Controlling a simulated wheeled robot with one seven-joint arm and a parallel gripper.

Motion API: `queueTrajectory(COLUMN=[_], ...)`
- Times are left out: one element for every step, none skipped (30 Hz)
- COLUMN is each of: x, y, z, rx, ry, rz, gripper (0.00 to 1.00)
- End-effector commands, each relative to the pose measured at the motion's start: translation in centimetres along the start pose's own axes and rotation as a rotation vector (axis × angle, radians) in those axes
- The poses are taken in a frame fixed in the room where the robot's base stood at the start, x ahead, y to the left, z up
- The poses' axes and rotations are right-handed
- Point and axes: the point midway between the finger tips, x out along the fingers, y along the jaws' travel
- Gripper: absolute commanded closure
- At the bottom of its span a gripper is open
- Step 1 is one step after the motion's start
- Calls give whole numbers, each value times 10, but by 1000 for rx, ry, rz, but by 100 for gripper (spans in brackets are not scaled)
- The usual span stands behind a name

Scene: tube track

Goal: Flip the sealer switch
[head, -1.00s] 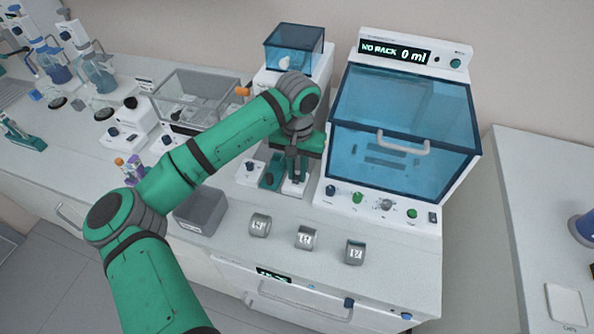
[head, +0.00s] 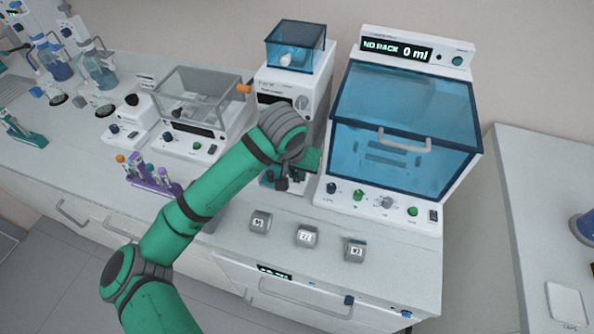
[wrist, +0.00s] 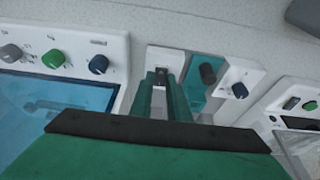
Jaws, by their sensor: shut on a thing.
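The switch (wrist: 160,73) is a small dark piece on a white housing (wrist: 159,54) in the wrist view. My gripper (wrist: 163,82) points at it with two teal fingers close together, and the switch shows between their tips. The fingers look shut on it; whether it is flipped I cannot tell. Beside it are a teal panel with a dark cylinder (wrist: 208,73) and a white strip with a blue knob (wrist: 240,90). In the head view, my wrist hides most of this unit. The white machine (head: 292,90) with a blue lid stands just behind my wrist.
A large white machine (head: 387,200) with a blue door (head: 400,105) stands close on the right, its display reading NO RACK 0 ml. Several small grey blocks (head: 307,236) sit near the front edge. A purple tube rack (head: 150,178) is left of my arm.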

Motion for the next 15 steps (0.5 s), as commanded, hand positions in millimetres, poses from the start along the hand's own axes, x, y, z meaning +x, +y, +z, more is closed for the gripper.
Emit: queueTrajectory(x=[1, 1, 1, 1, 1, 1, 1, 1, 1, 1, 1, 1, 1, 0, 0], y=[0, 0, 0, 0, 0, 0, 0, 0, 0, 0, 0, 0, 0, 0, 0], z=[3, 3, 3, 3, 3, 2, 2, 2, 2, 2, 1, 1, 1, 1, 1], rx=[1, 1, 1, 1, 1, 1, 1, 1, 1, 0, 0, 0, 0, 0, 0], ry=[-9, -9, -9, -9, -9, -9, -9, -8, -7, -7, -6, -5, -5, -5, -4], rz=[0, 0, 0, 0, 0, 0, -1, -1, -1, -1, -1, -1, -1, -1, -1], gripper=[100, 100, 100, 100, 100, 80, 72, 66, 66, 66, 66, 66, 66, 66, 66])
